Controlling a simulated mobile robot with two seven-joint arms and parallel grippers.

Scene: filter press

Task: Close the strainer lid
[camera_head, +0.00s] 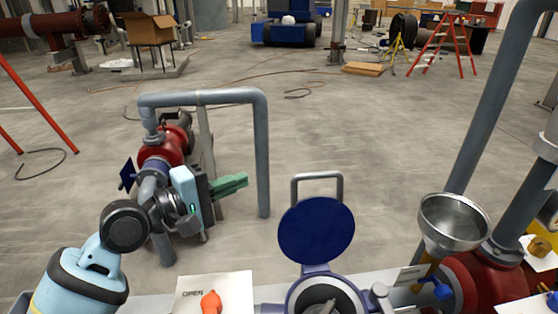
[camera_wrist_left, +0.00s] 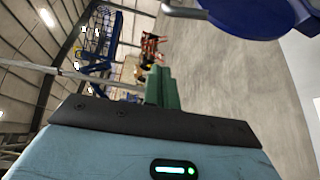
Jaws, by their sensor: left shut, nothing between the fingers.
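The strainer lid (camera_head: 316,229) is a round dark blue disc with a grey loop handle (camera_head: 317,187). It stands raised, hinged at the far side of the strainer body (camera_head: 327,297), whose round mouth is open at the bottom of the head view. My left gripper (camera_head: 243,182), with green fingers, is shut and empty, in the air to the left of the lid and apart from it. In the left wrist view the green fingers (camera_wrist_left: 158,87) point away from the camera, and part of the blue lid (camera_wrist_left: 262,15) shows at the top right. My right gripper is not in view.
A steel funnel (camera_head: 452,222) stands right of the strainer near a red pump housing (camera_head: 485,282). An orange knob (camera_head: 210,302) sits by the "OPEN" plate (camera_head: 240,290). A grey pipe (camera_head: 262,150) stands behind my left gripper.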

